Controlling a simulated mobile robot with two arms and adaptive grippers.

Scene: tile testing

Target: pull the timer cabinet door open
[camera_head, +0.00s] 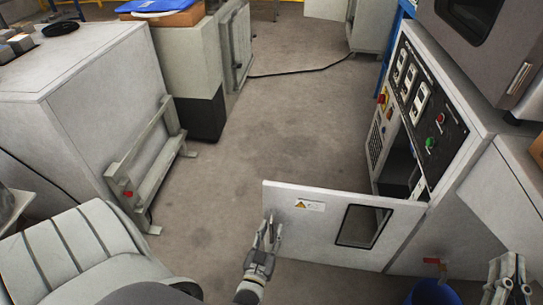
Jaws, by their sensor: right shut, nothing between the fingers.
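The timer cabinet (446,140) stands at the right, with a black panel of meters and buttons. Its light grey door (290,222) stands swung wide open, reaching left from the cabinet. A dark opening (398,160) shows in the cabinet. My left gripper (268,228) is in front of the door near its free left edge; I cannot tell whether it touches the door or how far its fingers are apart. My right gripper (508,268) is shut and empty at the lower right, apart from the door.
A blue bucket (434,293) stands on the floor at the lower right, below the door's hinge side. A large grey machine (90,105) and a metal rail frame (150,165) are at the left. Open concrete floor (285,120) lies beyond the door, with a black cable at the back.

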